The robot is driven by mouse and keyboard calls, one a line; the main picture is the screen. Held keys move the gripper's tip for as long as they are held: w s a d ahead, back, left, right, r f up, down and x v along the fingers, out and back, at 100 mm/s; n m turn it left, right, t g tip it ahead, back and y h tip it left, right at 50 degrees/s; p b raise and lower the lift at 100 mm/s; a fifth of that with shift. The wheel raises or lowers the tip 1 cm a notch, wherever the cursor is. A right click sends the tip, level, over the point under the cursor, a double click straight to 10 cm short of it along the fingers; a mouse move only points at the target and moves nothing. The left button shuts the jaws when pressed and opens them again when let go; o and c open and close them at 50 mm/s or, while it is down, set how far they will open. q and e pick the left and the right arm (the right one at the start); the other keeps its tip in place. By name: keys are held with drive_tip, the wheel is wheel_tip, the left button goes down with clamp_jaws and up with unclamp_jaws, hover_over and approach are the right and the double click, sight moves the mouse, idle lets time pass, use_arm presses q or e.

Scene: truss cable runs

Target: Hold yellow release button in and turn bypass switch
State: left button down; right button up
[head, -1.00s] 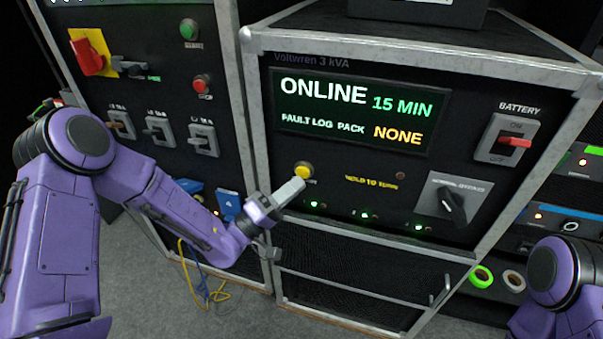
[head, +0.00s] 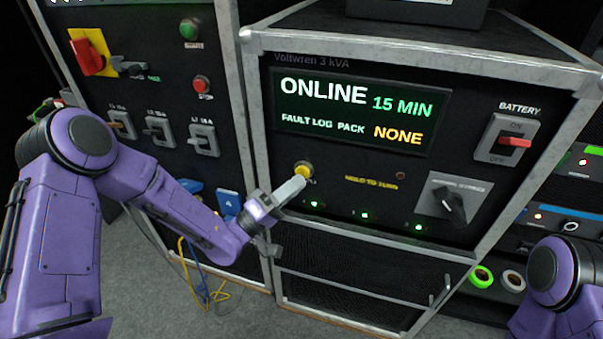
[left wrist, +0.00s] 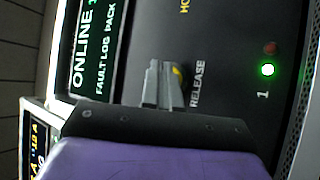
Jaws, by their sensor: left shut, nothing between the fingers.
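The yellow release button (head: 303,169) is at the lower left of the black UPS panel, below the display (head: 345,115). My left gripper (head: 298,185) is shut and empty, its fingertips at the lower edge of the button. My right gripper is out of view.
The display reads ONLINE, 15 MIN, and fault log pack NONE. A red battery switch (head: 515,142) is above the bypass switch. A breaker panel with a red rotary handle (head: 90,52) stands at the left. Cables (head: 200,275) hang to the floor below it.

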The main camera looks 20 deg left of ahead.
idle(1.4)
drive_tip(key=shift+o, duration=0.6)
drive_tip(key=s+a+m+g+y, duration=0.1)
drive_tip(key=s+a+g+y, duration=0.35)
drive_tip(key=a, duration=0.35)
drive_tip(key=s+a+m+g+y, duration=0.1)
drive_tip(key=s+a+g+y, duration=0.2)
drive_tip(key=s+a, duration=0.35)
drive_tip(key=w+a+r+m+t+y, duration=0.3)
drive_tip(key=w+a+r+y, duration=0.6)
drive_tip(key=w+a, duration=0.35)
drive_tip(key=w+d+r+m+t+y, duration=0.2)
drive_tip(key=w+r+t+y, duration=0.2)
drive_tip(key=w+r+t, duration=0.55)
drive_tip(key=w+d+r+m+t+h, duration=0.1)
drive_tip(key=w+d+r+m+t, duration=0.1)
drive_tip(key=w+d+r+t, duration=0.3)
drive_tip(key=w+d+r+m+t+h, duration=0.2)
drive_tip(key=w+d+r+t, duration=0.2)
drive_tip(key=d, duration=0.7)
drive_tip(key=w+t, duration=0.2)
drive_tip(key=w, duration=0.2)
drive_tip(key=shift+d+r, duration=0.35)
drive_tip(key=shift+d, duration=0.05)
